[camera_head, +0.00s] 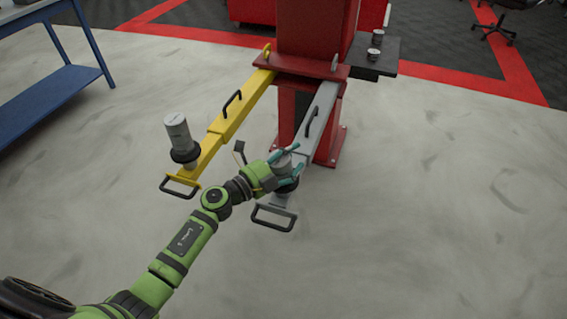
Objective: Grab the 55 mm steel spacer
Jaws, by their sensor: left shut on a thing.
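A short steel spacer (281,163) is at the pad end of the grey lift arm (308,135). My left gripper (291,163) is around it, with teal fingers on either side, shut on it. The fingers hide part of the spacer, and I cannot tell whether it still touches the pad below. A taller steel spacer (177,132) stands on the round black pad (184,153) of the yellow lift arm (225,124). Two small spacers, one (376,37) behind the other (373,54), sit on the black shelf (388,68). I cannot read any size marks. My right gripper is not in view.
The red lift column (316,35) stands behind both arms. Black handles rise from the arms, and a loop handle (273,218) sticks out at the grey arm's front. A blue bench (55,95) is at the left. The floor on the right is clear.

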